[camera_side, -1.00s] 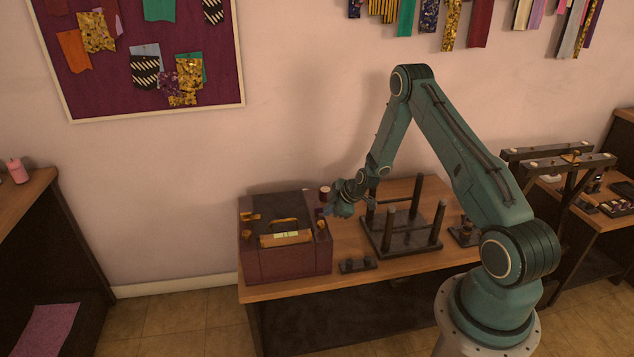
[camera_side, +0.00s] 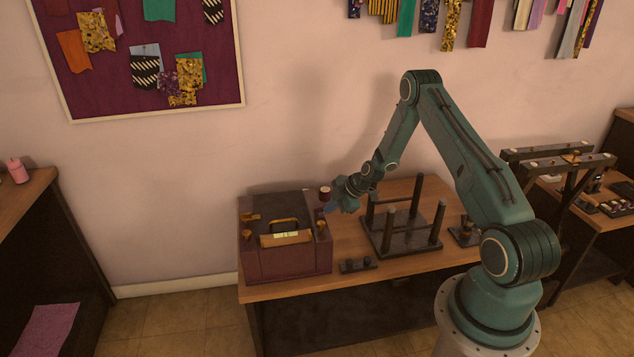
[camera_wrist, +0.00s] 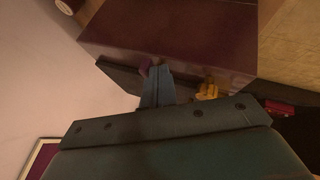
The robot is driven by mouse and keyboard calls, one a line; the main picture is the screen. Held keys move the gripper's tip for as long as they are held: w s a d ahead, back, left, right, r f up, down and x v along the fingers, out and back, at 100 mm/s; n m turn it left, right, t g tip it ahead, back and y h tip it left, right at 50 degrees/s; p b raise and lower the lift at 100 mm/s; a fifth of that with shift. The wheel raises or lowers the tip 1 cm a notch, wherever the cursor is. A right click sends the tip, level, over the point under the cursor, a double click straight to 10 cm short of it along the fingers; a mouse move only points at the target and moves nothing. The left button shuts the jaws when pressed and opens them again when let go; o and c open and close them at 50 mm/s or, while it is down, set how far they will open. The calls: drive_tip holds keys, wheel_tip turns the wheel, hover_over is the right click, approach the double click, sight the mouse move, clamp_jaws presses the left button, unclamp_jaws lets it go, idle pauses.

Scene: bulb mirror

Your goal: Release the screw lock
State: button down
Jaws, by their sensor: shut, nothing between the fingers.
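A dark burgundy box (camera_side: 288,262) stands at the left end of the wooden table. It has a dark handle (camera_side: 284,225), a pale plate (camera_side: 287,237) and brass fittings at its left (camera_side: 250,217) and right (camera_side: 323,229). I cannot tell which fitting is the screw lock. My gripper (camera_side: 333,206) is beside the box's upper right, shut and empty. In the wrist view its fingers (camera_wrist: 155,72) overlap the dark edge of a burgundy surface. A small purple knob (camera_wrist: 145,67) shows at the fingertips and a brass piece (camera_wrist: 207,91) lies to their right. Contact is unclear.
A dark stand with several upright posts (camera_side: 402,240) is right of the box. A small dark block with knobs (camera_side: 357,265) lies at the table's front. A small round-topped item (camera_side: 324,192) stands behind the gripper. The wall is close behind.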

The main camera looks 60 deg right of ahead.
drive_tip(key=n+y, duration=0.1)
drive_tip(key=n, duration=0.1)
drive_tip(key=w+d+n+g+y, duration=0.1)
drive_tip(key=n, duration=0.1)
drive_tip(key=d+n+y, duration=0.1)
drive_tip(key=n, duration=0.1)
drive_tip(key=shift+w+d+g, duration=0.1)
drive_tip(key=shift+w+g, duration=0.2)
drive_tip(key=shift+w, duration=0.05)
drive_tip(key=shift+a, duration=0.3)
drive_tip(key=shift+a, duration=0.5)
idle(0.4)
